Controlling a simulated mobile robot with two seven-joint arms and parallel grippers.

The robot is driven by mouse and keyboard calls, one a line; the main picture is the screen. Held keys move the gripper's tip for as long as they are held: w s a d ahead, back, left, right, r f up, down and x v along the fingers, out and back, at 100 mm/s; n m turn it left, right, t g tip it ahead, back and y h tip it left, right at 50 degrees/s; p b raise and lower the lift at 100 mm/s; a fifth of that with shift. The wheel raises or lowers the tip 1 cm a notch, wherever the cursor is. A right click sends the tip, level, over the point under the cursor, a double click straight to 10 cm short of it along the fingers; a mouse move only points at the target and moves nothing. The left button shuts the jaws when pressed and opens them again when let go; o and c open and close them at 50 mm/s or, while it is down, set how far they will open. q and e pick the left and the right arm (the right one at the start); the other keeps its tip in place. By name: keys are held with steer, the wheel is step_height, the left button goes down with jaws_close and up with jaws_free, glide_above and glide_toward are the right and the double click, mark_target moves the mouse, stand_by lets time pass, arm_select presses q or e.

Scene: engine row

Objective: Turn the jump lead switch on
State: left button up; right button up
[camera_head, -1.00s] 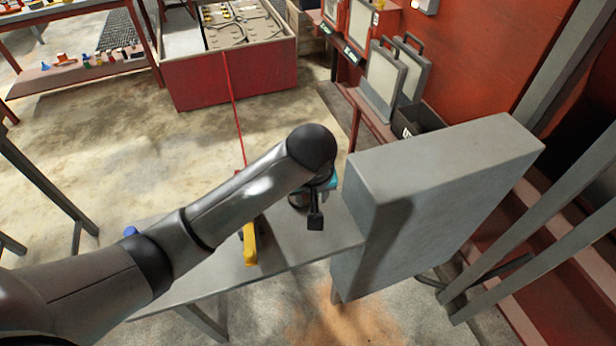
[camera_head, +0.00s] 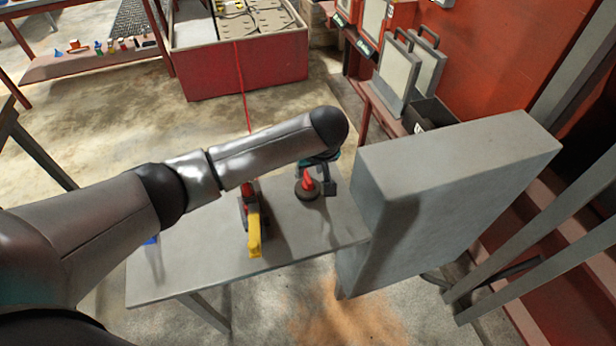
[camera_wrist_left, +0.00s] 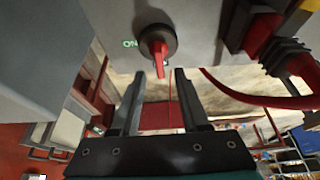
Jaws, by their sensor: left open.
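The jump lead switch (camera_head: 309,188) is a red handle on a dark round base, on the grey table. In the left wrist view the switch (camera_wrist_left: 158,42) is at top centre, beside a green ON label (camera_wrist_left: 130,43). Its red handle points down the picture, away from the label. My left gripper (camera_head: 329,186) is just right of the switch in the head view, partly hidden by my forearm. In the wrist view its fingers (camera_wrist_left: 160,76) are apart, with the handle's tip between their ends; contact cannot be told. My right gripper is not in view.
A red and yellow clamp (camera_head: 253,232) lies left of the switch, with a red cable (camera_head: 242,85) running to the red battery crate (camera_head: 240,71). A large grey box (camera_head: 450,185) stands close at the right. The table's front (camera_head: 200,262) is mostly clear.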

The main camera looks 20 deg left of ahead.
mark_target(307, 177)
arm_select(q)
steer(key=shift+b+x, duration=0.5)
steer(key=shift+x, duration=2)
jaws_close()
